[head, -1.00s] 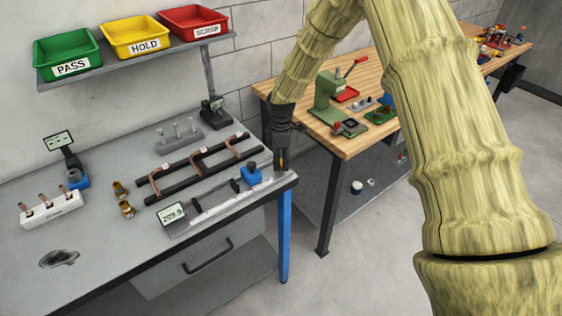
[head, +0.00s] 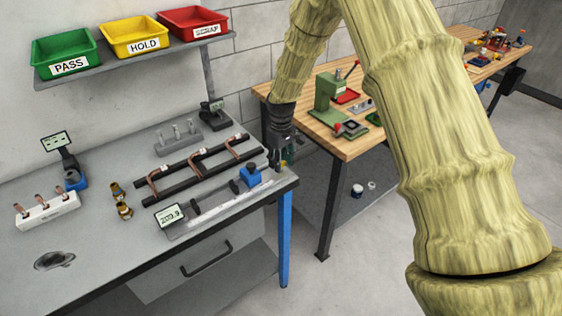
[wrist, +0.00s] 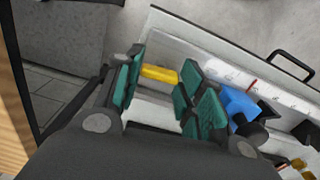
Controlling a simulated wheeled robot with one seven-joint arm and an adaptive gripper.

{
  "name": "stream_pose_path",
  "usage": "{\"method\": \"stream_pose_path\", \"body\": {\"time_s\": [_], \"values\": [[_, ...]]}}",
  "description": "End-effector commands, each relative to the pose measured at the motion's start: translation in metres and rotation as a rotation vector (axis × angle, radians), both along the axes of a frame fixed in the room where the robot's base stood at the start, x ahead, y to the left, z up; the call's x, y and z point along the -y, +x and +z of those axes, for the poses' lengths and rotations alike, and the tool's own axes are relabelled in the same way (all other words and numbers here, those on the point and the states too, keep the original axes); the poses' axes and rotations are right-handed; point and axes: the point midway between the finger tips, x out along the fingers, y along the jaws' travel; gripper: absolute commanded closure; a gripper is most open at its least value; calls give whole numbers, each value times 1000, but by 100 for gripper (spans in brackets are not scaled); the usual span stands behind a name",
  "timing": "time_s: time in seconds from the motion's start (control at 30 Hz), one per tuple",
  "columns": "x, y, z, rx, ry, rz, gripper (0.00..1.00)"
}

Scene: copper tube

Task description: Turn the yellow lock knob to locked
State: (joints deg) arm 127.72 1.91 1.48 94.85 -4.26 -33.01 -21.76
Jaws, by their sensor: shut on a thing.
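The yellow lock knob (wrist: 158,74) is a small elongated bar in the wrist view. It sits at the end of a grey measuring fixture (head: 215,208) with a blue block (head: 250,177) on it. My gripper (wrist: 156,84) has teal pads on both sides of the knob and is shut on it. In the head view my gripper (head: 281,160) points down at the fixture's right end, by the bench corner. The knob is hidden there, and its lock marking cannot be read. The fixture's display (head: 170,214) shows about 209.9.
Two dark rails with copper tubes (head: 196,170) lie just behind the fixture. Brass fittings (head: 122,200) and a white block with copper pieces (head: 47,210) stand to the left. A wooden bench (head: 345,148) with a green press (head: 328,92) is at the right.

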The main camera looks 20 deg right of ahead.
Motion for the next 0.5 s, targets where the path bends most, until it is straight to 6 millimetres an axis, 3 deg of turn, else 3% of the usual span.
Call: {"method": "stream_pose_path", "body": {"time_s": [0.5], "values": [[1, 2, 2, 6, -1, -100, 85]]}}
